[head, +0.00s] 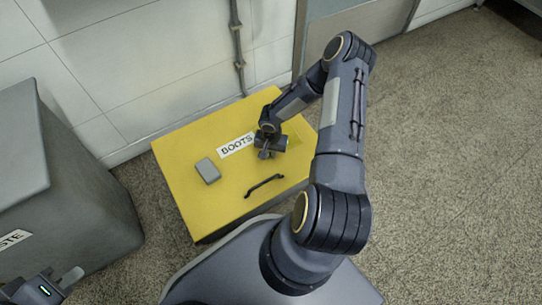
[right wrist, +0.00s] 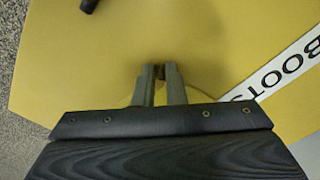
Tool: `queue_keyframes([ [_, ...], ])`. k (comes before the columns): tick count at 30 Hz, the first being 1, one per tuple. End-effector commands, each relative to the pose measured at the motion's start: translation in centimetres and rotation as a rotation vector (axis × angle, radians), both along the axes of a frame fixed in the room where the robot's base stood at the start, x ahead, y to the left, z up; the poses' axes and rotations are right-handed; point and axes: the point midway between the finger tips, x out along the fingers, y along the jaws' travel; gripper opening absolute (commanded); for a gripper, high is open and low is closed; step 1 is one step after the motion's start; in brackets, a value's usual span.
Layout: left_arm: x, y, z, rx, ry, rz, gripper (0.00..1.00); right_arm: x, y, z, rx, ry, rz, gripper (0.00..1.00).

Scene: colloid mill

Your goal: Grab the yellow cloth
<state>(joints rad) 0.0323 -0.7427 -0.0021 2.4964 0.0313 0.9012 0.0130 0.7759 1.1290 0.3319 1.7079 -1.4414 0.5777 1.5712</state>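A yellow cloth (head: 294,137) appears as a faint patch on the yellow lid, just right of my right gripper (head: 266,153). Its colour nearly matches the lid, so its outline is hard to make out. In the right wrist view, a faint curved yellow edge lies beside the fingers of my right gripper (right wrist: 159,72). These fingers are close together with a narrow gap, low over the yellow surface. Whether cloth is between them I cannot tell. My left gripper (head: 62,283) is at the bottom left corner, partly cut off, far from the cloth.
The yellow box (head: 185,180) has a BOOTS label (head: 237,145), a grey block (head: 208,170) and a black handle (head: 264,186) on top. A grey bin (head: 70,185) stands at the left. A tiled wall with a pipe (head: 237,45) is behind. Speckled floor (head: 450,150) is clear at the right.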

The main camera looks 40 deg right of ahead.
Motion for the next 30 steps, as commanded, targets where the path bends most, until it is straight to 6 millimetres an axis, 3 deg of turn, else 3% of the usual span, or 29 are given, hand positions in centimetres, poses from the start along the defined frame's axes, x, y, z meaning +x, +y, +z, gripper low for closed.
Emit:
queue_keyframes([
  [4,0.0,0.0,0.0,0.0,0.0,0.0,0.0,-0.1,0.0,-0.1,0.001,0.001,0.0,0.0],
  [11,0.0,0.0,0.2,0.0,0.0,0.0,0.0,0.0,0.0,0.2,0.0,0.001,0.0,0.0],
  [24,0.0,0.0,5.4,0.0,0.0,0.0,0.0,0.1,0.0,8.9,-0.002,-0.002,0.0,0.0],
  [30,0.0,0.0,7.0,0.0,0.0,0.0,0.0,0.0,0.0,11.8,-0.001,0.0,0.0,0.0],
])
